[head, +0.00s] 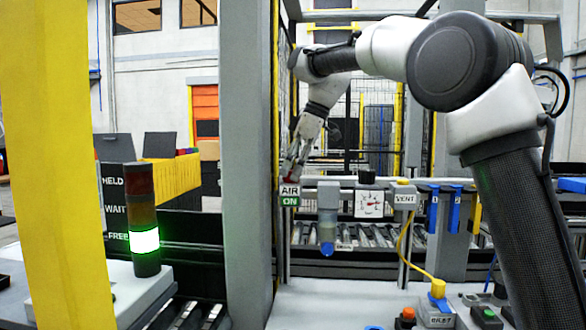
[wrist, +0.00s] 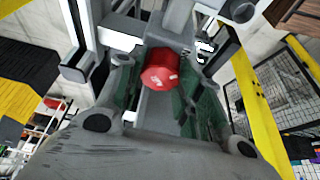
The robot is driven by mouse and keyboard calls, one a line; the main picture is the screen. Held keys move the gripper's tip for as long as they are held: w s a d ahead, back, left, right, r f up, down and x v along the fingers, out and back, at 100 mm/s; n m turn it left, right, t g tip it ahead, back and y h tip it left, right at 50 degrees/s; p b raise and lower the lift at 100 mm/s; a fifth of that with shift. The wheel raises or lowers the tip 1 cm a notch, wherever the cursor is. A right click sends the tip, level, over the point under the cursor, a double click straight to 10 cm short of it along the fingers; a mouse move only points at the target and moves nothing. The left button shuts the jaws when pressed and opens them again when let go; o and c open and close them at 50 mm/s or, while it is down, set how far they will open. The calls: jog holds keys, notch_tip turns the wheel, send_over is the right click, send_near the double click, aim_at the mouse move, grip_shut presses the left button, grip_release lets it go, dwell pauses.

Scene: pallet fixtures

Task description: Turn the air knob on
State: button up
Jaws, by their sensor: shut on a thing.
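The red air knob (wrist: 160,70) shows as a red cylinder between the two fingers of my gripper (wrist: 163,85) in the wrist view. In the head view my gripper (head: 291,172) reaches down to the left end of the air panel, and only a little red of the knob shows at its tips. The fingers are shut on the knob. Right below is the sign (head: 289,195), with AIR on white and ON on green. The fingers hide part of the knob, and I cannot make out a pointer mark on it.
To the right stand a filter bowl with a blue bottom (head: 327,248), a pressure gauge (head: 369,204) and a VENT sign (head: 404,199). A grey post (head: 246,150) rises close left of my gripper. A stack light (head: 143,220) glows white-green at its FREE level.

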jog(key=o, duration=1)
jog(key=shift+o, duration=0.2)
jog(key=shift+d+r, duration=0.1)
jog(key=shift+r, duration=0.05)
jog(key=v, duration=1.1)
jog(key=shift+r, duration=0.4)
jog(key=shift+s+d, duration=0.1)
jog(key=shift+d, duration=0.05)
